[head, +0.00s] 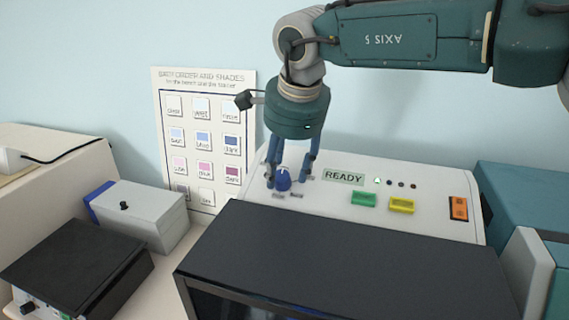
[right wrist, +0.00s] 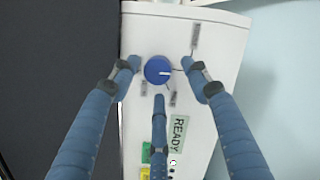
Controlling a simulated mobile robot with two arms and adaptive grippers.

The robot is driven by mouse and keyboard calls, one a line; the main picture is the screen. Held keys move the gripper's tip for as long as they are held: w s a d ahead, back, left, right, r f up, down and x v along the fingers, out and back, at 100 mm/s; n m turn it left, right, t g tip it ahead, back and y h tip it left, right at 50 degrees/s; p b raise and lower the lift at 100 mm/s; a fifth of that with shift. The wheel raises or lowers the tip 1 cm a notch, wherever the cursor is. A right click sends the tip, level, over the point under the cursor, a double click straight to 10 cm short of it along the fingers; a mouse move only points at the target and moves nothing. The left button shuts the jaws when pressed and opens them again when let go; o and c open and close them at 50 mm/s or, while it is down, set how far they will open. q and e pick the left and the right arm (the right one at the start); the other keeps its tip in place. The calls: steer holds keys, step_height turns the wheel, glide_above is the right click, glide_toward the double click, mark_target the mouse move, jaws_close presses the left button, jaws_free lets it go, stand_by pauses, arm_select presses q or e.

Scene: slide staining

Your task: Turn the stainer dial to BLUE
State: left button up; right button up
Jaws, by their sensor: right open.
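The stainer dial (head: 283,180) is a round blue knob with a white pointer mark, on the light top panel of the stainer (head: 330,205). In the right wrist view the dial (right wrist: 158,70) sits between the fingers, and its white mark points right in the picture. Small labels stand around it, too small to read. My right gripper (head: 290,182) points down over the dial. Its blue fingers are open around the dial, apart from it in the right wrist view (right wrist: 160,80). My left gripper is not in view.
The panel also has a READY display (head: 343,176), a green button (head: 363,199), a yellow button (head: 402,206) and an orange switch (head: 458,209). A dark lid (head: 350,250) lies in front. A chart of shades (head: 203,140) stands behind. A grey box (head: 140,215) is at left.

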steer(key=shift+w+f, duration=0.15)
steer(key=shift+f, duration=0.15)
steer(key=shift+a+f, duration=0.15)
steer(key=shift+a, duration=0.05)
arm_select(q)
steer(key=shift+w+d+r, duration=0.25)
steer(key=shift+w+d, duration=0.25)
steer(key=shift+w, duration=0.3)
arm_select(e)
steer(key=shift+s, duration=0.2)
